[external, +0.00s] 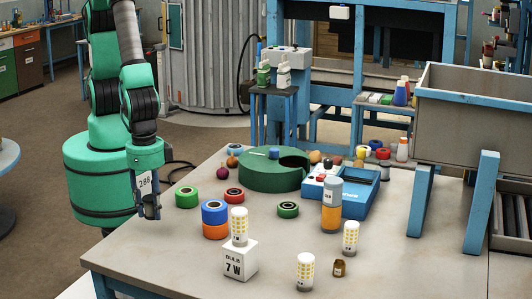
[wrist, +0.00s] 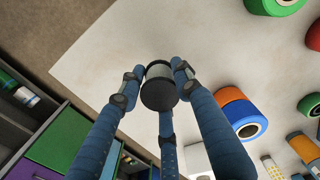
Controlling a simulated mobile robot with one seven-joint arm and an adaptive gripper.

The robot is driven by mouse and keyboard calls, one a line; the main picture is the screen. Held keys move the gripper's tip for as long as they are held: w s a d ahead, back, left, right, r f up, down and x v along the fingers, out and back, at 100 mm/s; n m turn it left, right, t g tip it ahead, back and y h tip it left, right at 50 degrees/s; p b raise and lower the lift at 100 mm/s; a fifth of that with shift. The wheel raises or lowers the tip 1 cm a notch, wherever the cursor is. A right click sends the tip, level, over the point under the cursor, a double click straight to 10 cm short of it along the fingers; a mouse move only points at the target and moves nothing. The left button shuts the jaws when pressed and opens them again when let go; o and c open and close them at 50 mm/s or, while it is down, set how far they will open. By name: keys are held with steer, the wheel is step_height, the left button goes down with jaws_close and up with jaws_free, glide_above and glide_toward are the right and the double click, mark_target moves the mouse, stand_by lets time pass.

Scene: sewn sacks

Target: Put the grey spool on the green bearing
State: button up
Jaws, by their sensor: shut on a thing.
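My gripper (external: 149,212) hangs at the left edge of the table, in front of my green arm base. In the wrist view, its blue fingers (wrist: 158,80) are shut on a grey spool (wrist: 158,72) with a dark end face. In the external view the fingers largely hide the spool. Two green rings lie on the table: one green ring (external: 187,197) near the gripper and another green ring (external: 288,209) nearer the middle. They also show at the right of the wrist view (wrist: 275,5) and (wrist: 308,104). I cannot tell which is the green bearing.
A blue spool (external: 214,211) sits on an orange one (external: 216,231), between gripper and middle ring. A red ring (external: 234,195) lies behind. A bulb (external: 239,226) stands on a white box (external: 240,259). A green round container (external: 260,175) and blue tray (external: 361,193) stand farther back.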

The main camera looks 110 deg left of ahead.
steer(key=w+a+r, duration=0.1)
steer(key=w+a, duration=0.3)
steer(key=a, duration=0.5)
steer(key=w+a+p, duration=0.1)
steer(key=w+a, duration=0.4)
steer(key=a, duration=0.3)
steer(key=w+a+r+p, duration=0.1)
steer(key=w+a, duration=0.3)
steer(key=a, duration=0.5)
steer(key=shift+w+a+r, duration=0.35)
steer(key=shift+w, duration=0.15)
glide_above(288, 206)
steer(key=shift+s+a+f+b, duration=0.2)
steer(key=shift+s+f+b, duration=0.25)
steer(key=shift+f, duration=0.25)
steer(key=shift+w, duration=0.2)
steer(key=shift+w+f, duration=0.2)
steer(key=shift+f, duration=1.6)
steer(key=shift+f+b, duration=0.15)
steer(key=shift+b, duration=0.15)
